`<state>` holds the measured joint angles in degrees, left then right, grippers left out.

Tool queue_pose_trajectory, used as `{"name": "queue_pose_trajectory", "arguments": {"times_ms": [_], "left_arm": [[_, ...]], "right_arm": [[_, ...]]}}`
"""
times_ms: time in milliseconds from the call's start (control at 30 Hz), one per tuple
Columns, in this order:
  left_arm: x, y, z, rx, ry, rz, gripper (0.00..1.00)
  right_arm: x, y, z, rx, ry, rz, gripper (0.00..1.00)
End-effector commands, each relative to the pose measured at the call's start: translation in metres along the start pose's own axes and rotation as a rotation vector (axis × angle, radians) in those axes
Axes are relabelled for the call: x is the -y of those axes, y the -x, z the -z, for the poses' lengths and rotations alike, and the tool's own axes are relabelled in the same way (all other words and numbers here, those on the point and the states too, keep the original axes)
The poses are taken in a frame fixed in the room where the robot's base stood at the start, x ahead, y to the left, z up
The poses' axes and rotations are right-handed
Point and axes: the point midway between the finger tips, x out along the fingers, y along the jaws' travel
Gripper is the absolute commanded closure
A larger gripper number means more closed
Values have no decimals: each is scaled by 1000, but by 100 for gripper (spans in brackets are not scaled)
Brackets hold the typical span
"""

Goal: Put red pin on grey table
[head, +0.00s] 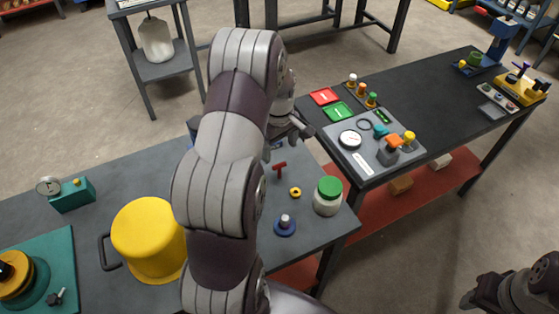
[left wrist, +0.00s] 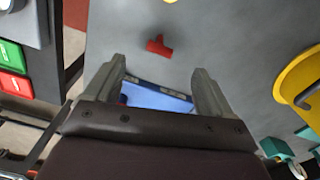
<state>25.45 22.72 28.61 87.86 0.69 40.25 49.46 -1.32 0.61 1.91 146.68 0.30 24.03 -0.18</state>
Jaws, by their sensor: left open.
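The red pin (head: 279,168) is a small T-shaped piece lying on the grey table (head: 130,170), near its right end. It also shows in the left wrist view (left wrist: 159,46), just beyond my left fingertips. My left gripper (left wrist: 158,70) is open, with nothing held between its fingers, above the table.
Near the pin are a yellow ring (head: 295,192), a blue-based peg (head: 285,226) and a green-lidded jar (head: 328,196). A blue object (left wrist: 155,97) lies below my left fingers. A yellow pot (head: 148,240) stands left of my arm. A black table (head: 430,100) adjoins at right.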

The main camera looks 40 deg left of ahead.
Motion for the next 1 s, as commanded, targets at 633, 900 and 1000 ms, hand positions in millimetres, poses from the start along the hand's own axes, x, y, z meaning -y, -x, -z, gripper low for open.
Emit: {"name": "queue_pose_trajectory", "arguments": {"times_ms": [633, 900, 1000], "left_arm": [[86, 67, -211, -94, -1343, -74, 17], [86, 66, -210, -91, -1341, -72, 17], [86, 66, -210, -91, -1339, -71, 17]], "right_arm": [[0, -1, 0, 0, 0, 0, 57], [0, -1, 0, 0, 0, 0, 57], [0, -1, 0, 0, 0, 0, 57]]}}
